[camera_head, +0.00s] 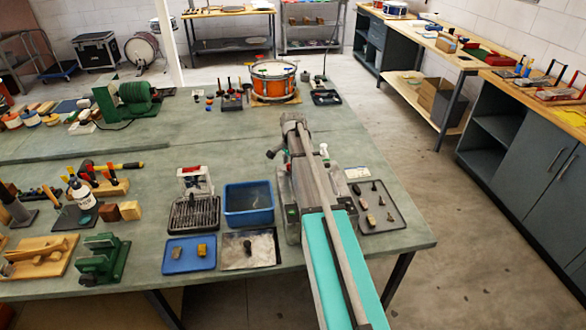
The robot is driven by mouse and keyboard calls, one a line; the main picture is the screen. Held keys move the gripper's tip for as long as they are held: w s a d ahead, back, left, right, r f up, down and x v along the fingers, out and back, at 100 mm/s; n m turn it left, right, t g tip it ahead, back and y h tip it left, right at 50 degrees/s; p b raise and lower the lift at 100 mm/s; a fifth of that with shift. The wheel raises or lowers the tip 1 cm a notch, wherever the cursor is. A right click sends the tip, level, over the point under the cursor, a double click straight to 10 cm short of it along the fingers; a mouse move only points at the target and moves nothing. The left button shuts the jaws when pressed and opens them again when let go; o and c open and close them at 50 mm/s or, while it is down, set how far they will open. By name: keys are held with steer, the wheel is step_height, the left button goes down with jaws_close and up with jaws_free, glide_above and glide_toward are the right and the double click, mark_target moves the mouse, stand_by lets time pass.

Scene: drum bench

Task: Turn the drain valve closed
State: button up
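I cannot pick out a drain valve for certain. A grey metal unit (290,205) stands near the bench's front right, largely covered by my arm. A dark knob-like part (271,154) sticks out to the left at its back, and a small pale part shows to its right. Whether either is the valve cannot be told. My arm reaches from the bottom edge over this unit. Its far end is small and cluttered, and I cannot make out the gripper's fingers or whether they touch anything.
Left of the unit are a blue bin (248,218), a black rack (194,216), a blue tray (176,262) and a metal tray (250,262). A grey tray (398,222) of small parts lies right. An orange drum (273,80) stands behind. The bench's right front corner (415,238) is clear.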

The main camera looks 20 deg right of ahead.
steer(key=shift+f, duration=0.2)
jaws_close()
steer(key=shift+d, duration=0.3)
steer(key=shift+s+a, duration=0.1)
